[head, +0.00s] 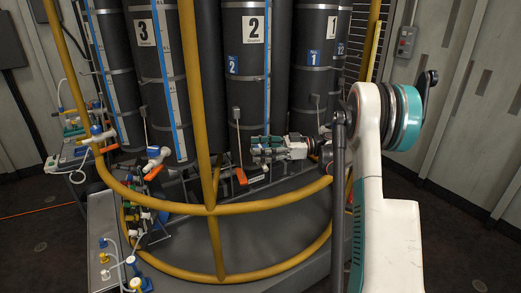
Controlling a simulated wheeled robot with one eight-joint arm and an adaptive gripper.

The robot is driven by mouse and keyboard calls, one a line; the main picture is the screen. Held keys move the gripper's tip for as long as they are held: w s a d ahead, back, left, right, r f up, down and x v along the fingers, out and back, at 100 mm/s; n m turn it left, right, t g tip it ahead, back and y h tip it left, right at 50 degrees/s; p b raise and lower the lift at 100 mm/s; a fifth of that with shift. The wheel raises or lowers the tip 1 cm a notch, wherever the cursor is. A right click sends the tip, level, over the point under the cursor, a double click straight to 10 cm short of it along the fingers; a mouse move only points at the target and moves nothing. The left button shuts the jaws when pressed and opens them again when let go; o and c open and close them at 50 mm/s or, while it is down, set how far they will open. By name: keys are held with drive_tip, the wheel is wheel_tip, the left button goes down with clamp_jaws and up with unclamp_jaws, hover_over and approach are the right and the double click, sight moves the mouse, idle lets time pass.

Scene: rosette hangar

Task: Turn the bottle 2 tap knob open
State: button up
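Bottle 2 (246,75) is a tall dark cylinder with a white "2" label and a blue "2" tag. Low in front of it is a small orange-red lever (241,176), which looks like its tap knob; the tap body around it is dark and hard to make out. My arm comes in from the right, and what looks like my gripper (262,147), with teal and white parts, points left in front of the foot of bottle 2. It is slightly above and to the right of the orange-red lever and appears apart from it. Its fingers are too small to read.
A yellow tubular rail (264,207) curves around the bottles, with a yellow upright (198,100) left of bottle 2. Bottle 3 (159,85) stands left and bottle 1 (315,65) right. Taps and tubes crowd the left. Dark floor is free at lower left.

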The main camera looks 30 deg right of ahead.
drive_tip(key=v, duration=1.2)
idle(0.3)
